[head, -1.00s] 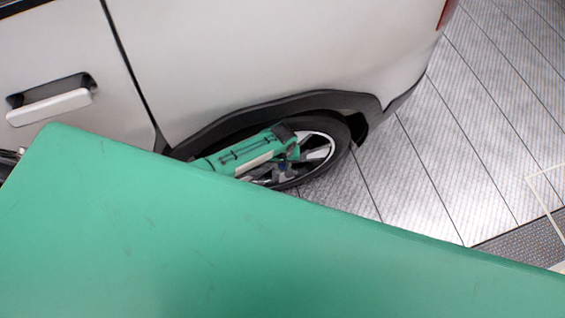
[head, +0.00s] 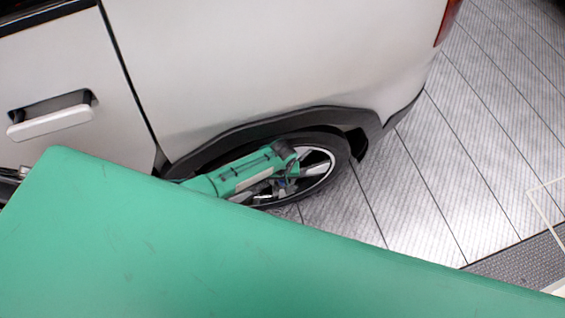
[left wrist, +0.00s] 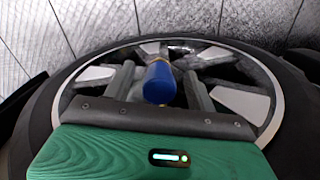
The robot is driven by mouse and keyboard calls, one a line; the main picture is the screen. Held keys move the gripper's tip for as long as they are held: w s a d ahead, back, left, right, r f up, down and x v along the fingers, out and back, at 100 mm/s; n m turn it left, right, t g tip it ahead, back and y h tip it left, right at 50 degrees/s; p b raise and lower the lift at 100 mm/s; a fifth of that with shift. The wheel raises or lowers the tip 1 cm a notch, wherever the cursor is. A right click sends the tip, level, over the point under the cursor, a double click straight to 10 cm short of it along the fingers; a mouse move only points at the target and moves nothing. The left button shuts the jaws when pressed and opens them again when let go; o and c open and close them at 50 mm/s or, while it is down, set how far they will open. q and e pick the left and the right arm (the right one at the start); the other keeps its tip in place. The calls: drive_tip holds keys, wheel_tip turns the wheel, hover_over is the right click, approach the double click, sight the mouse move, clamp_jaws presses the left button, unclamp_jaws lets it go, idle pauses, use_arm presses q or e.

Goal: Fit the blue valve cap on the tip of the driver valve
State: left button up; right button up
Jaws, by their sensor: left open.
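The blue valve cap (left wrist: 159,82) shows in the left wrist view in front of the wheel, between the two fingers of my left gripper (left wrist: 160,88). The fingers are open, with a gap visible on each side of the cap. A bit of yellowish metal shows at the cap's near end, mostly hidden by the gripper's dark edge. I cannot tell clearly how the cap sits on the driver valve, as the valve itself is not distinct. In the head view my left gripper (head: 285,183) is at the wheel (head: 338,166), its fingers small and partly hidden. My right gripper is not in view.
The white vehicle's side (head: 270,60) stands close above the wheel, with a dark arch trim (head: 235,131) around it. A door handle (head: 50,122) is at the left. The grey plank floor (head: 450,150) to the right is clear.

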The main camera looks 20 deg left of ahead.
use_arm(q)
wheel_tip(320, 180, up, 14)
drive_tip(key=p, duration=0.1)
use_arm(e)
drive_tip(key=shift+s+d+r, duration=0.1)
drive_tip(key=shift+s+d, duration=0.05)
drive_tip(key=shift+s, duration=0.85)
use_arm(q)
drive_tip(key=shift+f, duration=0.1)
